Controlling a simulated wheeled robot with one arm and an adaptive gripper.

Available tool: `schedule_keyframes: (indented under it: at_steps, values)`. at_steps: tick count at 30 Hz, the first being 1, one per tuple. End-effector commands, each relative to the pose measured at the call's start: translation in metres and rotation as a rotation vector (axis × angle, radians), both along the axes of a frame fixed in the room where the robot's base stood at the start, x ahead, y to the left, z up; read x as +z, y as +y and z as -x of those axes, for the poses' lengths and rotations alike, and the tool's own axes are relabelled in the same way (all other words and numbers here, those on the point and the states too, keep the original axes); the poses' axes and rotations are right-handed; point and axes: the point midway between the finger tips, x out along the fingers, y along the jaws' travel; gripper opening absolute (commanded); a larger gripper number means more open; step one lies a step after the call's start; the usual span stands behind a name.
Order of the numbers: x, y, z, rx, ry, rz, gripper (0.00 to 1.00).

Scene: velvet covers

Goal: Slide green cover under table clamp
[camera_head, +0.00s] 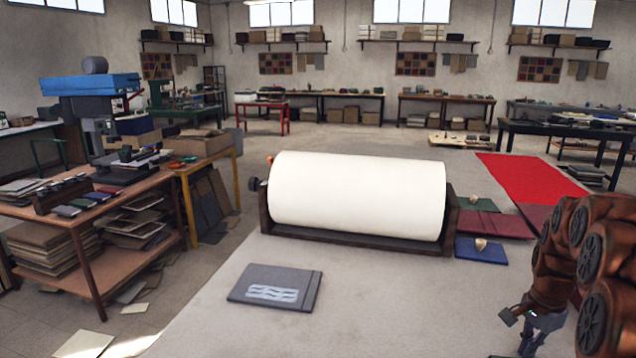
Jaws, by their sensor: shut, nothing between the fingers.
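A dark green cover (473,202) lies flat on the large pale table (370,300), just right of the big white roll. A small brass-coloured piece (475,198) sits at its edge; I cannot tell whether this is the clamp. No table clamp can be made out for sure. My gripper (528,343) is at the lower right, low in the picture, in front of and well apart from the green cover. It is shut and empty. My arm's orange-brown links hide the table's right part.
The white roll (357,194) lies in a dark cradle mid-table. Dark red covers (490,223) and a blue cover (482,252) lie beside it. A grey folder (275,287) lies in front. Red cloth (528,178) spreads behind. The table's front middle is clear.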

Motion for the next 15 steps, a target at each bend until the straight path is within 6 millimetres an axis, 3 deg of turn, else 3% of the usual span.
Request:
schedule_keyframes:
  at_steps: [15]
  values:
    - [0.0033,0.0007,0.0030,0.000,0.001,-0.001,0.00]
